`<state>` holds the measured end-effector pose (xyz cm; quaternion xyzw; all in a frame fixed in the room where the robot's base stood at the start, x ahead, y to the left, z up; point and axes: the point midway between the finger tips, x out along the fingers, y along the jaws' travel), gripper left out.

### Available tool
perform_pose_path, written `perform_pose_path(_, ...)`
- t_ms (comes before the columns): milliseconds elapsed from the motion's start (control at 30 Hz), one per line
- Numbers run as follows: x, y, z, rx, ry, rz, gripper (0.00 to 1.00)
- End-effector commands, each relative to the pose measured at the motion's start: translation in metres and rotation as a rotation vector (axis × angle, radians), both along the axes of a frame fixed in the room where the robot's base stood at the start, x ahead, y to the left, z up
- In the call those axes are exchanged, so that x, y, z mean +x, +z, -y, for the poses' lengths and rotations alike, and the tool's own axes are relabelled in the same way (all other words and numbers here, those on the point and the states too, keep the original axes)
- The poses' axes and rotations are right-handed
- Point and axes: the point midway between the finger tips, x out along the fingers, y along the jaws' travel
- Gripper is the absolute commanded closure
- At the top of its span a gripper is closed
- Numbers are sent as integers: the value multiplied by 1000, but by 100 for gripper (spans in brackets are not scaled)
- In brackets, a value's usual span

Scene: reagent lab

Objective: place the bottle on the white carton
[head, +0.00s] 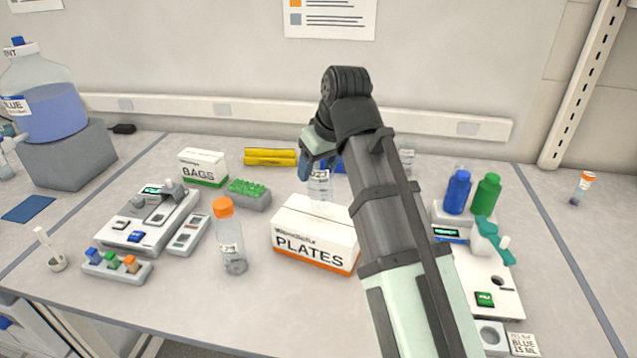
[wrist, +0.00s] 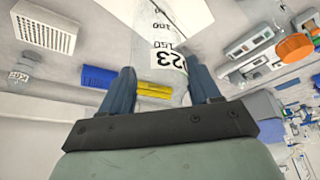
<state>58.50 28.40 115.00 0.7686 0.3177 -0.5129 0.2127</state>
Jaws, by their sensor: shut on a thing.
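The clear bottle (head: 320,187) with a white label is held by my gripper (head: 314,168), which is shut on it. In the wrist view the bottle (wrist: 160,35) stands between the two blue fingers (wrist: 163,82), with its label and graduation marks showing. The white carton (head: 314,232), marked PLATES with an orange lower edge, lies on the bench. In the head view the bottle's lower end shows at the carton's back top edge; I cannot tell whether it touches. My arm covers the right side of the carton and part of the area behind it.
An orange-capped bottle (head: 230,240) stands left of the carton. A BAGS carton (head: 203,167), a green tube rack (head: 249,193) and yellow boxes (head: 270,157) are behind left. Blue (head: 457,192) and green (head: 487,194) bottles stand right. The bench front is mostly clear.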

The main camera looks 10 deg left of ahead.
Motion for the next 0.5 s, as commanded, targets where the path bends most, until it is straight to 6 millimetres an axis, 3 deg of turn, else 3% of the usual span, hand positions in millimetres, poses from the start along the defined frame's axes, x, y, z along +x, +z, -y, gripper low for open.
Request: perform_pose_path(500,0,-42,0,0,0,0,69)
